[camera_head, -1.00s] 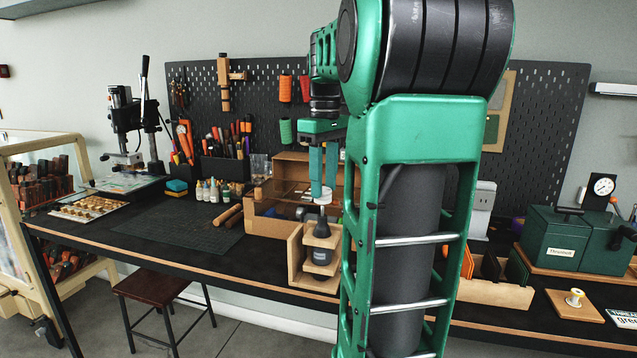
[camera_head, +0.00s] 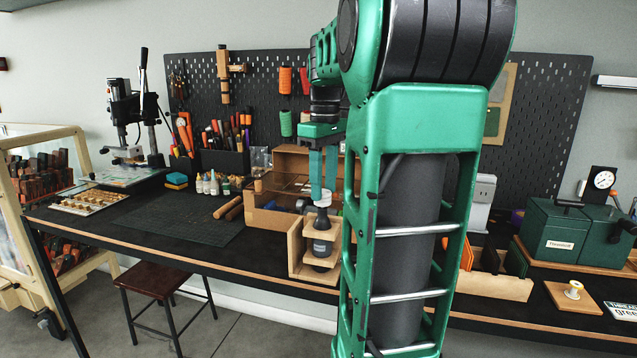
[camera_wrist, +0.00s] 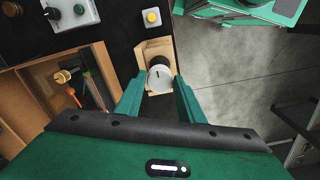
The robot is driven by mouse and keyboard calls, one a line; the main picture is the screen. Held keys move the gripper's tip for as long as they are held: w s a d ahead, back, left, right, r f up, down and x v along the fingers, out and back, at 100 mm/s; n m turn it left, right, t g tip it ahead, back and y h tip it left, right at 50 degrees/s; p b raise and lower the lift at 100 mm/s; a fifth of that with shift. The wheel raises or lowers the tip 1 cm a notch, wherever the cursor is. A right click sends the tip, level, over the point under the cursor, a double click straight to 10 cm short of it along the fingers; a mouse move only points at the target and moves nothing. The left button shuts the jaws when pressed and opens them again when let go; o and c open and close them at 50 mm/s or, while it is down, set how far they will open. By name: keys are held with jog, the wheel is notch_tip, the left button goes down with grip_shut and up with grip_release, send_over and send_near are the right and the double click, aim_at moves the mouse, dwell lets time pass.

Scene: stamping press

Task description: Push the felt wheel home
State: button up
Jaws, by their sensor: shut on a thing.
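The felt wheel (camera_head: 322,198) is a small white disc between the fingertips of my gripper (camera_head: 323,197). In the wrist view the wheel (camera_wrist: 160,78) faces the camera, with a dark mark on its face, and both green fingers reach its sides. My gripper is shut on it. Directly below, a dark bottle-shaped tool (camera_head: 321,240) stands upright in a wooden stand (camera_head: 298,258) at the front edge of the bench. The wheel sits right over the tool's narrow top. I cannot tell how far it is seated, as the joint is hidden.
An open wooden box (camera_head: 262,219) with loose tools stands left of and behind the stand. A green case (camera_head: 550,235) and a small board with a yellow-white knob (camera_head: 573,290) are at right. The dark cutting mat (camera_head: 180,217) at left is mostly clear.

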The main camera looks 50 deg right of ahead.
jog(key=shift+f, duration=0.55)
jog(key=o, duration=1.1)
jog(key=shift+o, duration=0.2)
notch_tip(320, 180, up, 11)
jog(key=shift+w+f, duration=0.1)
jog(key=shift+f, duration=0.1)
jog(key=s+a+f+m, duration=0.2)
jog(key=s+a+f, duration=0.2)
jog(key=f, duration=0.5)
jog(key=s+a+f+m, duration=0.2)
jog(key=s+a+f, duration=0.3)
jog(key=a+f, duration=0.2)
jog(key=s+a+f+m, duration=0.3)
jog(key=s+a+f, duration=0.2)
jog(key=f, duration=0.6)
jog(key=shift+a+f, duration=0.2)
jog(key=shift+f, duration=0.05)
